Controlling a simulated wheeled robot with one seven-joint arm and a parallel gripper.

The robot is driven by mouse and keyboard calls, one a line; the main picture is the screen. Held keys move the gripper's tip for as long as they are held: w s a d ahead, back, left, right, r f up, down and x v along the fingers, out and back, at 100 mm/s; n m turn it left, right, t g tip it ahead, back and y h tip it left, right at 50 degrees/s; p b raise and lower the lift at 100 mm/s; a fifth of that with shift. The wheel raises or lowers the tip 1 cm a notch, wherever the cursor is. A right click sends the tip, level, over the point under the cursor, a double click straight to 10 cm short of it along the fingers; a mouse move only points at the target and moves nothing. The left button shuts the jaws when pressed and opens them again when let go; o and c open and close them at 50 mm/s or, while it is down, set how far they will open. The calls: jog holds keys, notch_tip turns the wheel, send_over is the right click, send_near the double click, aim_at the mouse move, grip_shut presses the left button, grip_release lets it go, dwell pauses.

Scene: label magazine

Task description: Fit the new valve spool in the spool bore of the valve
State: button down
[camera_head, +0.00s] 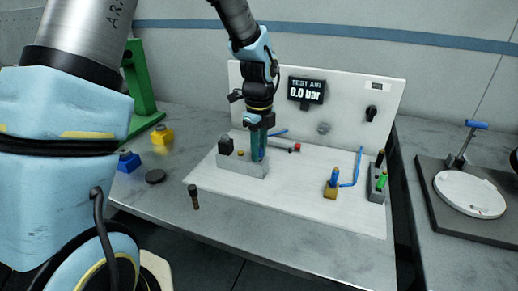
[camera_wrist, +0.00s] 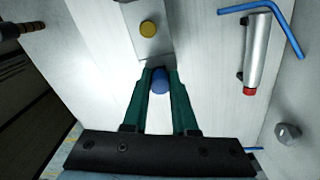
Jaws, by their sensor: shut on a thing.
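My gripper (camera_head: 259,150) points down over a grey block (camera_head: 232,168) at the left front of the white panel base. Its green fingers (camera_wrist: 160,72) are shut on a blue round-ended part (camera_wrist: 160,84); I cannot tell for sure that this is the new valve spool. The block shows in the wrist view (camera_wrist: 148,48) just beyond the fingertips, with a yellow round cap (camera_wrist: 149,28) on it. The lower end of the blue part and any bore under it are hidden, so I cannot tell whether it is inside the block.
A dark stepped pin (camera_head: 194,197) stands on the grey bench. A brass block with a blue top (camera_head: 333,185) and a grey holder (camera_head: 376,190) with black and green pieces stand right. A red-ended cylinder (camera_wrist: 257,52) lies behind. The panel's front middle is clear.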

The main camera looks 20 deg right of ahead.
jog(key=c, duration=0.6)
grip_release()
notch_tip(320, 180, up, 11)
jog(key=shift+f+b, duration=0.15)
jog(key=shift+b, duration=0.75)
jog(key=s+a+f+n, duration=0.1)
jog(key=a+f+n, duration=0.1)
jog(key=a+n, duration=0.7)
jog(key=s+a+f+n+t, duration=0.1)
jog(key=a+f+n, duration=0.1)
jog(key=a+n, duration=0.8)
jog(key=s+a+f+n, duration=0.2)
jog(key=a+n, duration=0.8)
jog(key=a, duration=0.1)
jog(key=shift+a+f+t, duration=0.1)
jog(key=shift+f+t, duration=0.2)
jog(key=shift+f, duration=0.05)
